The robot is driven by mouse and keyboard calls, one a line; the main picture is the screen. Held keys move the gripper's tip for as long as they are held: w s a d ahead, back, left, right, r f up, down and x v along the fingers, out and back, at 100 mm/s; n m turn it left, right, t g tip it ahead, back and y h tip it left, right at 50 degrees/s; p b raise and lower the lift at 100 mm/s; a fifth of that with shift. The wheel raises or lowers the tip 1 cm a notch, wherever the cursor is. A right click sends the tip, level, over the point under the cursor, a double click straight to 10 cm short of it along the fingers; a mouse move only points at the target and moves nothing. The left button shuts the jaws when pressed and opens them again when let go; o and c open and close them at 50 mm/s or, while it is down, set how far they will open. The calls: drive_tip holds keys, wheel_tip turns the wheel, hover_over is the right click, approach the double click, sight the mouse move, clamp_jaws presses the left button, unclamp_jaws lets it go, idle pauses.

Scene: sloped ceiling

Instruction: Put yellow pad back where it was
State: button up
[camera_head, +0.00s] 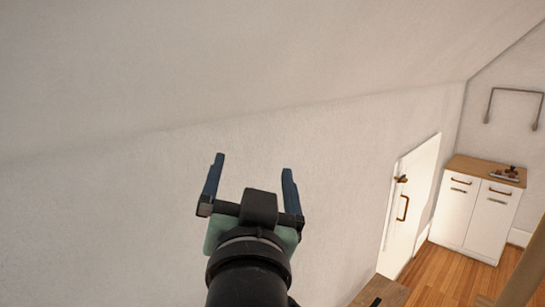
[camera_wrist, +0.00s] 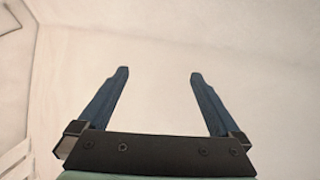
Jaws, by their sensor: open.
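My gripper (camera_head: 254,165) is raised in front of a bare pale wall. Its two blue fingers are spread wide apart with nothing between them. The wrist view also shows my gripper (camera_wrist: 158,75) open and empty, with only pale wall or ceiling behind it. I see no yellow pad in either view.
A white cabinet (camera_head: 474,217) with a wooden top stands at the far right, with small items (camera_head: 507,174) on it. A white door (camera_head: 410,205) is in the wall left of it. A wooden surface (camera_head: 381,293) shows at the bottom edge. Wood floor (camera_head: 450,275) lies between.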

drive_tip(key=s+d+r+n+t, duration=0.2)
drive_tip(key=s+r+t, duration=0.5)
drive_tip(key=s+r, duration=0.7)
wheel_tip(320, 180, up, 2)
drive_tip(key=shift+d+r+n+h, duration=0.15)
drive_tip(key=shift+d+n+h, duration=0.15)
drive_tip(key=shift+n, duration=0.1)
